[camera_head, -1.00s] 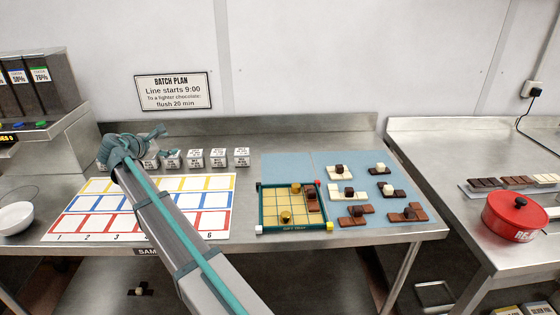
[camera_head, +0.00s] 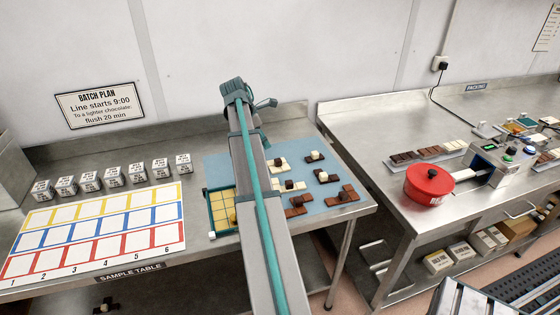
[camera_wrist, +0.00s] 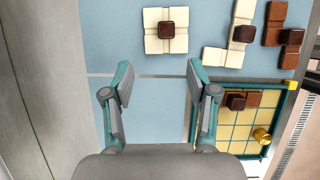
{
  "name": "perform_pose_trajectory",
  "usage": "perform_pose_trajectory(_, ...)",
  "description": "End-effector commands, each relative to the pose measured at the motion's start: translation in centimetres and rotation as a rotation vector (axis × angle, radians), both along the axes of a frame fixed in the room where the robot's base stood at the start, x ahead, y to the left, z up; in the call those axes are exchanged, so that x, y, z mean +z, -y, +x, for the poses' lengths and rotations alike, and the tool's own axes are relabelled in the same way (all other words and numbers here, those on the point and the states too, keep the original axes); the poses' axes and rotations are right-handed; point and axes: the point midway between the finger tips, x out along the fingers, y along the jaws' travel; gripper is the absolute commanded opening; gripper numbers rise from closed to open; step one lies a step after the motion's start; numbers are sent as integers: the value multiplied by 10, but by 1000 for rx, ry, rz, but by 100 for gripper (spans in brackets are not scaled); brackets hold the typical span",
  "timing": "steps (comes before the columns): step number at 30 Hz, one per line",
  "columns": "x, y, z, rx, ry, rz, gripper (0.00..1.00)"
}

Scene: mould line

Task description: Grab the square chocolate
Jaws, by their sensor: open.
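The square chocolate (camera_wrist: 152,44) is a cream two-by-two block with a dark brown knob on top. In the wrist view it lies flat on the blue mat (camera_wrist: 125,40), just beyond my fingertips. My gripper (camera_wrist: 159,76) is open and empty, its fingers apart over bare mat and the square roughly in line with the gap. In the head view the square chocolate (camera_head: 283,169) sits at the mat's back, just right of my arm, which hides part of the mat. The end of my arm shows at the upper middle there; its fingertips are hard to make out.
Other knobbed chocolates, such as a cream one (camera_wrist: 238,40) and a brown one (camera_wrist: 274,22), lie right of the square. A green-rimmed yellow grid tray (camera_wrist: 250,157) holds brown pieces and a gold knob. A steel backboard (camera_wrist: 30,90) rises at the left.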

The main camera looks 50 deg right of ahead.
Motion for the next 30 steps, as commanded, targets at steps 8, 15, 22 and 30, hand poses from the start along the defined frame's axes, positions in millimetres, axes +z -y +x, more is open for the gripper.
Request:
perform_pose_trajectory(8, -16, 10, -14, -7, -3, 26, 58)
perform_pose_trajectory(15, -45, 20, -21, -7, -2, 23, 58)
perform_pose_trajectory(22, -57, 24, -24, -7, -2, 22, 58)
perform_pose_trajectory(30, -86, 33, -32, -6, -3, 22, 58)
